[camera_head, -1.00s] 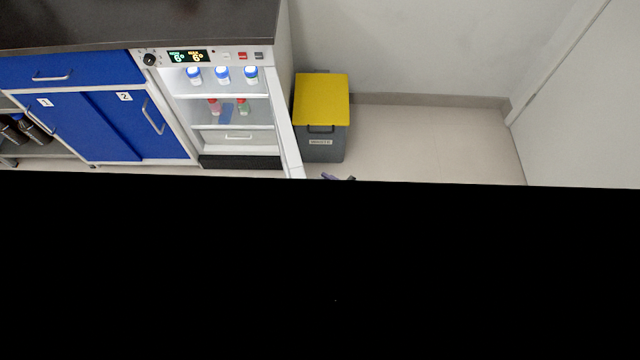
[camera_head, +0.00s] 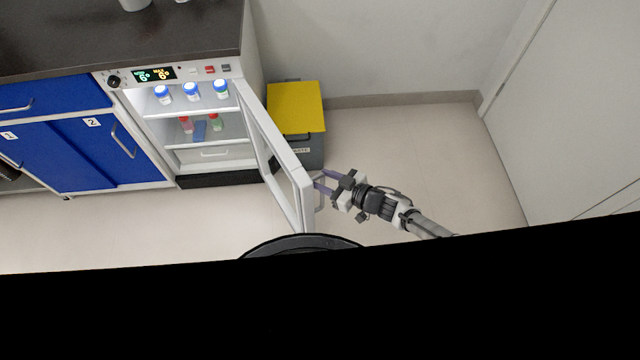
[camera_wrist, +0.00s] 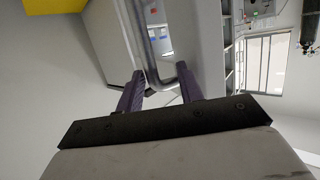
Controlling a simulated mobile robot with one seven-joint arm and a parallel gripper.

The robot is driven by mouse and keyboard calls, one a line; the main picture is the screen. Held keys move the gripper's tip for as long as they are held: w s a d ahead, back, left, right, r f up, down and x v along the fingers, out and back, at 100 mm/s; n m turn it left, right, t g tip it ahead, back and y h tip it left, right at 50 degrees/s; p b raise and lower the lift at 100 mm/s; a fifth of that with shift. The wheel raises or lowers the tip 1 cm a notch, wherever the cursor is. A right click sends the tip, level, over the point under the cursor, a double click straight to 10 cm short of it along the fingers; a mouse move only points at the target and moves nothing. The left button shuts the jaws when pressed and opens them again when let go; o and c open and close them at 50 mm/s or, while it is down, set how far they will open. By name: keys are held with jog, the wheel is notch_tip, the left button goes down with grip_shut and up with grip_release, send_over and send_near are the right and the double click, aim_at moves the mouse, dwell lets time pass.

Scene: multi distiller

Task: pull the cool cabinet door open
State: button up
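The cool cabinet (camera_head: 200,111) is lit inside, and its white-framed glass door (camera_head: 284,160) stands swung well open toward me. The metal door handle (camera_head: 319,193) is on the door's outer face near the free edge. My gripper (camera_head: 325,182) is at this handle, on the right side of the door. In the wrist view the two purple fingers of my gripper (camera_wrist: 161,80) are spread apart, and the curved handle (camera_wrist: 159,83) lies at the gap between their tips. I cannot tell whether a finger touches it.
A grey waste bin (camera_head: 312,152) with a yellow lid stands behind the door, beside the cabinet. Blue cupboards (camera_head: 75,155) are to the left under a dark worktop (camera_head: 190,45). Bottles stand on the cabinet shelves. The floor right of the door is clear to the wall.

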jog(key=shift+w+d+r+b, duration=0.2)
jog(key=shift+w+d, duration=0.2)
jog(key=shift+d, duration=0.25)
jog(key=shift+w+d+r+b, duration=0.1)
jog(key=shift+w+d+b, duration=0.25)
jog(key=shift+d, duration=0.35)
jog(key=shift+w+d+r+b, duration=0.1)
jog(key=shift+w+d, duration=0.35)
jog(key=shift+d, duration=0.2)
jog(key=o, duration=0.4)
jog(key=shift+w+d, duration=0.25)
jog(key=shift+d, duration=0.4)
jog(key=shift+c, duration=0.2)
jog(key=shift+w+d+r, duration=0.1)
jog(key=shift+w+d, duration=0.05)
jog(key=shift+d, duration=0.6)
jog(key=c, duration=0.4)
jog(key=shift+o, duration=0.2)
jog(key=shift+w+d, duration=0.15)
jog(key=shift+w, duration=0.05)
jog(key=shift+f, duration=0.2)
jog(key=shift+c, duration=0.4)
